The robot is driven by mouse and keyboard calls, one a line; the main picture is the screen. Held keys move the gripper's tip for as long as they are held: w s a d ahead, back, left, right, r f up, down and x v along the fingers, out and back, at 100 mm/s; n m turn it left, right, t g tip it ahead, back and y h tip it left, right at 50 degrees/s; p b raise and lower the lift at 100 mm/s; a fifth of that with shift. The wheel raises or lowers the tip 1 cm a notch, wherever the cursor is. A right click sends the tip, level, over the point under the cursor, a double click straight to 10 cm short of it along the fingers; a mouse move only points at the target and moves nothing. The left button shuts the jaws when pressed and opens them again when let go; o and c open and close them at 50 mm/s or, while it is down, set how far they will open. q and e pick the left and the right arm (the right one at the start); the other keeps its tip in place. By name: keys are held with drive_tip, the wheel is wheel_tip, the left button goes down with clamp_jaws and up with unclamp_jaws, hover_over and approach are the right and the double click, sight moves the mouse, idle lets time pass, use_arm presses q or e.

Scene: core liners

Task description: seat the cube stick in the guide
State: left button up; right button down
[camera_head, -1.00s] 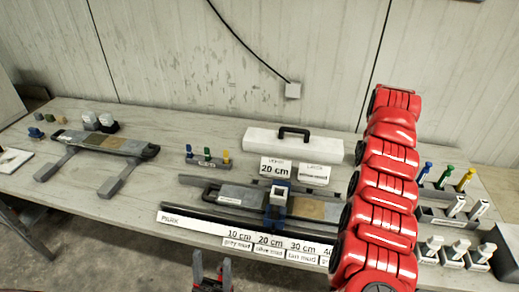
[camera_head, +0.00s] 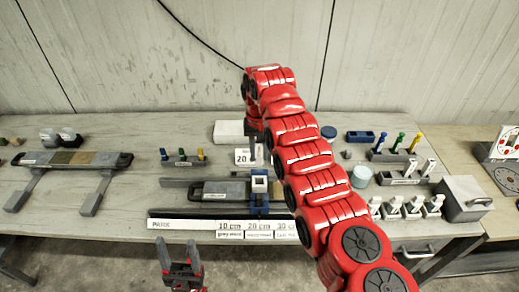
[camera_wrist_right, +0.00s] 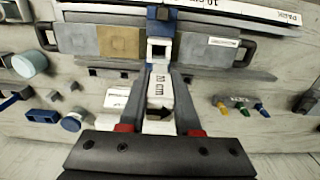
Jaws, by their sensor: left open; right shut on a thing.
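The guide (camera_head: 259,201) is a blue block with a pale square opening, standing on the long grey core tray (camera_head: 222,190); it also shows in the right wrist view (camera_wrist_right: 160,27). My right gripper (camera_head: 257,138) is behind and above the guide, near the white 20 cm card. It is shut on a pale stick (camera_head: 260,154), which seems to be the cube stick. In the right wrist view this stick (camera_wrist_right: 158,126) sits between the fingers, apart from the guide; its lower end is hard to make out. My left gripper (camera_head: 180,262) is open and empty at the front edge.
A white case (camera_head: 229,132) is partly behind my right arm. Coloured sticks in a grey rack (camera_head: 396,156) and several pale-topped pieces (camera_head: 411,208) stand to the right. Another core tray (camera_head: 43,159) lies on the left. A strip with length labels (camera_head: 186,224) runs along the front.

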sight(260, 170)
drive_tip(key=shift+d+f, duration=0.15)
drive_tip(key=shift+f, duration=0.8)
drive_tip(key=shift+f+p, duration=0.4)
drive_tip(key=shift+f, duration=2.6)
drive_tip(key=shift+f+b, duration=1.25)
drive_tip(key=shift+f, duration=0.15)
drive_tip(key=c, duration=0.5)
unclamp_jaws()
drive_tip(key=shift+r, duration=0.1)
